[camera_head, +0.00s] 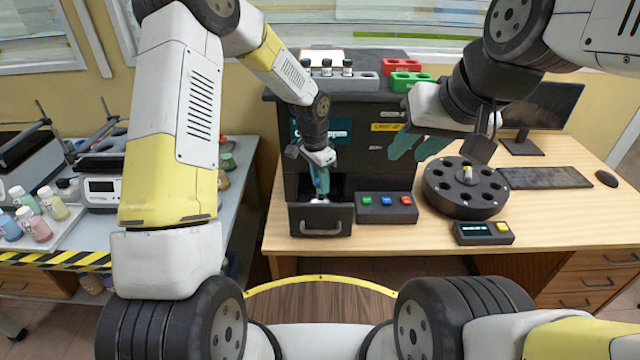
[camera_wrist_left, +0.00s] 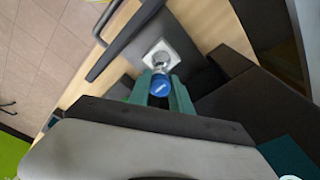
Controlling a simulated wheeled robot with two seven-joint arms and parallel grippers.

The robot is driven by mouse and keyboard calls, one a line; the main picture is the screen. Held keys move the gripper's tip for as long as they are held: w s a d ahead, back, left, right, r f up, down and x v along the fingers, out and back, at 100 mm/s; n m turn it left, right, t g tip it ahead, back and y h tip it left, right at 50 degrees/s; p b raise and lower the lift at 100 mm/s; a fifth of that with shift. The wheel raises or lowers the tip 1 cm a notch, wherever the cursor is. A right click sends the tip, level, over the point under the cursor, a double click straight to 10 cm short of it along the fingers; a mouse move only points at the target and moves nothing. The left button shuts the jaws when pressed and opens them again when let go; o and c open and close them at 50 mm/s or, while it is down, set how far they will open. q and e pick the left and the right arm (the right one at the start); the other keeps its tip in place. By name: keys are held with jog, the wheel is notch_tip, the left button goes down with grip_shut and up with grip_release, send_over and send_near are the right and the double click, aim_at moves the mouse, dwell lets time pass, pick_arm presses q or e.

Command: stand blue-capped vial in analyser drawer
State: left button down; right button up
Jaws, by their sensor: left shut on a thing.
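The blue-capped vial (camera_wrist_left: 160,84) is between the teal fingers of my left gripper (camera_wrist_left: 162,92), which is shut on it. In the left wrist view its lower end is over or in a light square holder (camera_wrist_left: 172,50) inside the open drawer (camera_wrist_left: 128,30); I cannot tell if it is seated. In the head view my left gripper (camera_head: 320,180) points down into the open analyser drawer (camera_head: 321,220) of the dark analyser (camera_head: 345,120). My right gripper (camera_head: 415,142) hangs over the table, its teal fingers apart, with nothing seen between them.
A button box (camera_head: 386,208) stands right of the drawer. A round black carousel (camera_head: 464,188) and a small display box (camera_head: 484,233) are further right. A rack of vials (camera_head: 345,80) and red (camera_head: 407,65) and green (camera_head: 408,82) racks stand on the analyser.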

aim_at(321, 197)
pick_arm(q)
jog(key=shift+f, duration=2.75)
jog(key=shift+f, duration=0.15)
jog(key=c, duration=1.2)
grip_release()
jog(key=shift+o, duration=0.2)
